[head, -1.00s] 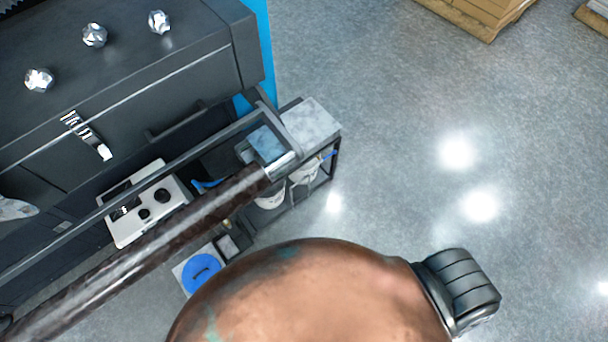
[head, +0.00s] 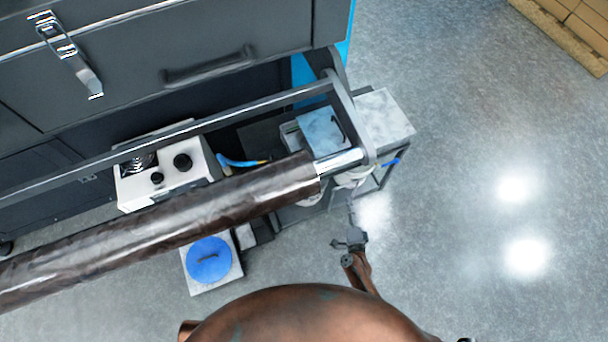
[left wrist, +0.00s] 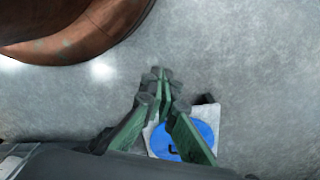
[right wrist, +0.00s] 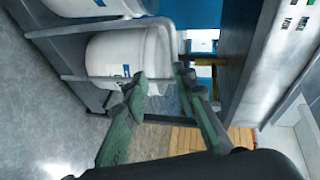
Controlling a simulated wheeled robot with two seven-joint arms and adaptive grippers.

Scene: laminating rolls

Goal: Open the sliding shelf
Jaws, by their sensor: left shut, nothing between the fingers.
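A narrow grey rack (head: 384,108) with a pale speckled top stands at the machine's right end; I cannot tell whether it is the sliding shelf.
A long dark roll (head: 180,215) on a metal shaft spans the machine front (head: 120,70). A white control box (head: 168,170) sits behind it. A blue disc on a white square (head: 209,260) is below. Open floor (head: 470,200) lies right; a pallet stands far right.

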